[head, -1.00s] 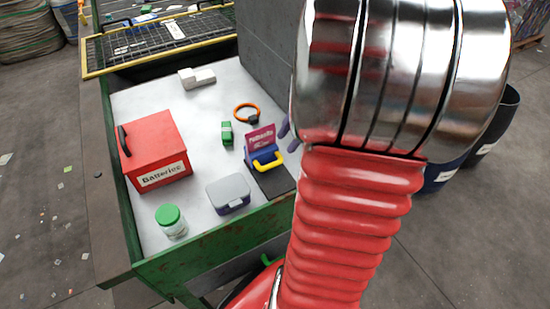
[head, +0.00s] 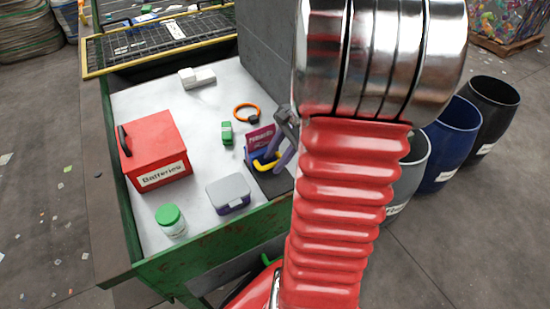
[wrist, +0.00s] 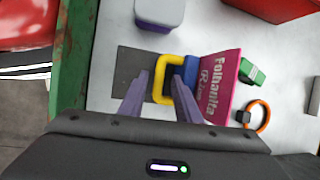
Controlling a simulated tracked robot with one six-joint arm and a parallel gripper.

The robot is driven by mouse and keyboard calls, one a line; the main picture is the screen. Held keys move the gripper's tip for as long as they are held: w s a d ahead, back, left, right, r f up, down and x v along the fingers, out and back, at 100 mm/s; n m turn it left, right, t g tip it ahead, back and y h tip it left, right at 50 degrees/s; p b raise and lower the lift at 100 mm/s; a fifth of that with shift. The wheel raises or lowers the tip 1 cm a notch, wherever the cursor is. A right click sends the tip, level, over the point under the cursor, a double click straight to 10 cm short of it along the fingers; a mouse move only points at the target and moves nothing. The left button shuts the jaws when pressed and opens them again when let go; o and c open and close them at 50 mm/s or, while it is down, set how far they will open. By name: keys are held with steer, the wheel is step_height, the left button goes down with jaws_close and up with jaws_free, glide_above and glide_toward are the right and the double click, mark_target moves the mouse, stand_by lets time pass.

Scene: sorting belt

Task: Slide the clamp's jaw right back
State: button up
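The clamp has a blue body (wrist: 190,72) and a yellow looped part (wrist: 161,62). It sits on a dark plate (wrist: 128,68) near the tabletop's edge. A pink printed packet (wrist: 222,80) stands upright against the clamp's blue side; whether it is gripped there I cannot tell. In the head view the yellow part (head: 259,166) is partly covered by my fingers. My gripper (wrist: 160,78) is open, its purple fingers on either side of the yellow part in the wrist view. Whether they touch it I cannot tell. My gripper (head: 274,160) is partly hidden by my arm in the head view.
A grey-lidded box (head: 228,192), a green-lidded jar (head: 171,220) and a red Batteries box (head: 156,150) stand left of the clamp. A green block (head: 227,133) and an orange ring (head: 247,112) lie behind. A grey wall (head: 270,50) rises at the back right.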

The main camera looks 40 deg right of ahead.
jaws_close()
stand_by(0.4)
steer(key=shift+s, duration=0.2)
steer(key=s, duration=0.2)
steer(key=s+a, duration=0.1)
steer(key=s, duration=0.2)
steer(key=s+a, duration=0.1)
steer(key=s, duration=0.1)
steer(key=shift+s+a, duration=0.1)
steer(key=shift+s, duration=0.05)
steer(key=shift+o, duration=0.4)
jaws_free()
steer(key=shift+r, duration=0.1)
